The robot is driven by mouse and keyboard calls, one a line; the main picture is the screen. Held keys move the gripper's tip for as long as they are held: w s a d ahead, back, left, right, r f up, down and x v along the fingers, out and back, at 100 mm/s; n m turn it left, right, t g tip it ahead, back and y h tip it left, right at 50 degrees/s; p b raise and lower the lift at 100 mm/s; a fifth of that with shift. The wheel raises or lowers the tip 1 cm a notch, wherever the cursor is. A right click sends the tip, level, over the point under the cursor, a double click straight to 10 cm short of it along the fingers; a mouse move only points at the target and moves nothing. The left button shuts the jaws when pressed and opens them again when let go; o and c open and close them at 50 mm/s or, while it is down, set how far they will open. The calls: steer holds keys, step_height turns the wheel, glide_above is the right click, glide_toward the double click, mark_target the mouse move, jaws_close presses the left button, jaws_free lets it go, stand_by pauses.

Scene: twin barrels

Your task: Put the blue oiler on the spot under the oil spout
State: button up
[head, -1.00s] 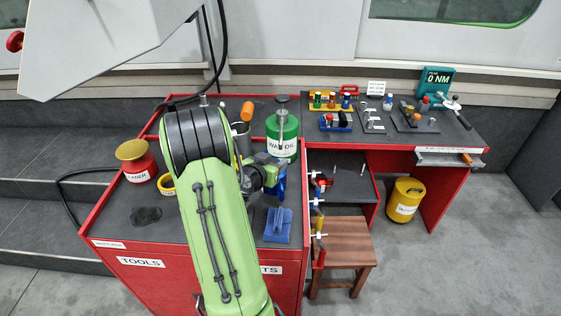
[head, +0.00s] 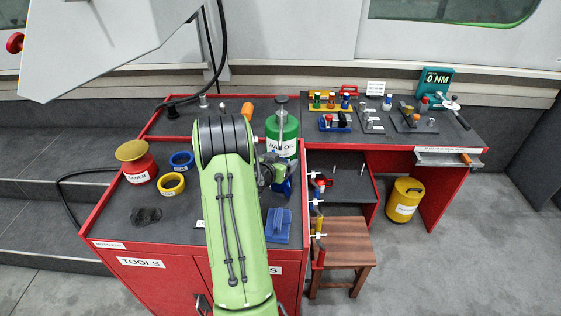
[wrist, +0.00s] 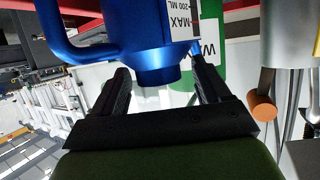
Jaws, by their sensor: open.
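The blue oiler (head: 286,187) stands at the right part of the red cart, mostly hidden behind my gripper (head: 273,170) in the head view. In the wrist view the blue oiler (wrist: 160,30) shows its side handle and a white MAX 200 ML label. My gripper (wrist: 161,78) is open there, with one finger on each side of the oiler's narrow lower part in the picture; contact cannot be told. The green WAY OIL can (head: 282,132) stands just behind the oiler. Its spout and the spot under it are not clearly visible.
A blue holder (head: 278,226) lies in front of my gripper.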

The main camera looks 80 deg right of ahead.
steer(key=w+a+r+n+t+y+b, duration=0.1)
steer(key=w+a+r+n+t+y, duration=0.2)
steer(key=a, duration=0.7)
steer(key=w+a+r+n+t+y, duration=0.1)
steer(key=w+a+r, duration=0.3)
steer(key=a, duration=0.7)
steer(key=w+a+r+n+t+y+b, duration=0.1)
steer(key=w+a+r+n+t+y, duration=0.15)
steer(key=w+a, duration=0.55)
steer(key=s+a+r+n+y, duration=0.1)
steer(key=s+a+n+y, duration=0.1)
steer(key=a+n, duration=0.2)
steer(key=s+a+r+n+t+y, duration=0.1)
steer(key=a+n, duration=0.4)
steer(key=a, duration=0.6)
steer(key=s+a+r+n+y, duration=0.2)
steer(key=s+a+n+y, duration=0.2)
steer(key=a, duration=0.4)
steer(key=shift+s+a, duration=0.2)
steer(key=shift+s, duration=0.55)
